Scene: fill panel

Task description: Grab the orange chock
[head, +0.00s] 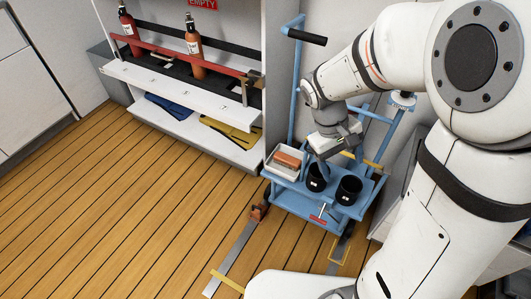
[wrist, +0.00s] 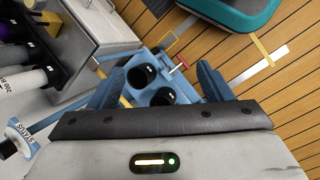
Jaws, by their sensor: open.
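A small orange-brown chock-like block (head: 259,212) sits on the floor at the front left corner of the blue cart, at the end of a metal strip. A second, lighter orange block (head: 287,160) lies in a white tray on the cart; I cannot tell its exact kind. My gripper (head: 324,164) is above the cart, right of the tray and up and right of the floor block. In the wrist view its two blue-grey fingers (wrist: 160,80) are wide apart, with nothing held between them. Neither orange block can be made out in the wrist view.
The blue cart (head: 275,197) carries two black cups (head: 315,178) (head: 349,189) and a red-handled part (head: 318,219) at its front. A metal strip (head: 232,258) runs over the wooden floor. A shelf unit (head: 180,98) stands behind left. The floor at left is clear.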

